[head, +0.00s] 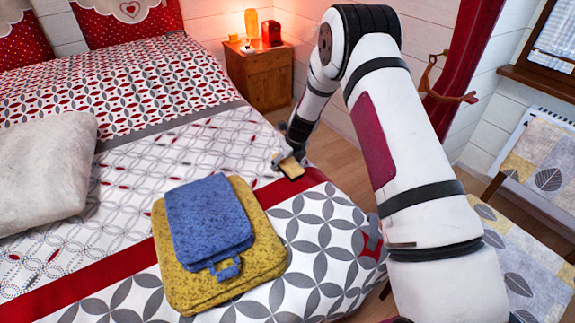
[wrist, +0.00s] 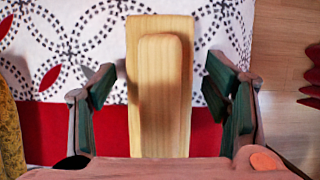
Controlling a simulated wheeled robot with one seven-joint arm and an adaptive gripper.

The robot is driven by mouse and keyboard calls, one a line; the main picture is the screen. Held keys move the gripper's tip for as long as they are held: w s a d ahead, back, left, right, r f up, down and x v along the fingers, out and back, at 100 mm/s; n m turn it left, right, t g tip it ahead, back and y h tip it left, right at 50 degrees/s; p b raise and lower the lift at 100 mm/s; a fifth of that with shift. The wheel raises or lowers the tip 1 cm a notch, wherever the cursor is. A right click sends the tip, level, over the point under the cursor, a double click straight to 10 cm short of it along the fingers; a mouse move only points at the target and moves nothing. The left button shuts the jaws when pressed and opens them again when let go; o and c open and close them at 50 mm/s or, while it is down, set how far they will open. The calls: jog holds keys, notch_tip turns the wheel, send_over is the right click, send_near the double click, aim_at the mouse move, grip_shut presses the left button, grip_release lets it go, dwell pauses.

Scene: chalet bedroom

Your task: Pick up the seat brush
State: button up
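The seat brush (head: 291,168) lies on the bed near its right edge, partly on the red band. It has a pale wooden back and a dark underside. In the wrist view the brush (wrist: 164,85) runs lengthwise between my gripper's fingers, with its raised wooden grip facing the camera. My gripper (wrist: 161,85) is open, with one finger on each side of the brush and a visible gap on both sides. In the head view my gripper (head: 285,158) is right at the brush. The near end of the brush is hidden by my gripper's body in the wrist view.
A grey pillow (head: 45,170) lies at left. A wooden nightstand (head: 262,82) with a lamp stands behind. Wooden floor (head: 333,150) lies beyond the bed edge, with a patterned chair (head: 520,262) at right.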

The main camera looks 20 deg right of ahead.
jog(key=c, duration=1.2)
jog(key=shift+r, duration=0.1)
jog(key=shift+r, duration=0.6)
notch_tip(320, 180, up, 2)
jog(key=shift+r+p, duration=0.1)
jog(key=shift+p, duration=0.3)
jog(key=s, duration=0.5)
jog(key=s+r, duration=0.1)
jog(key=s, duration=0.4)
jog(key=s+p, duration=0.1)
jog(key=s, duration=0.5)
jog(key=shift+d+r, duration=0.2)
jog(key=shift+d, duration=0.2)
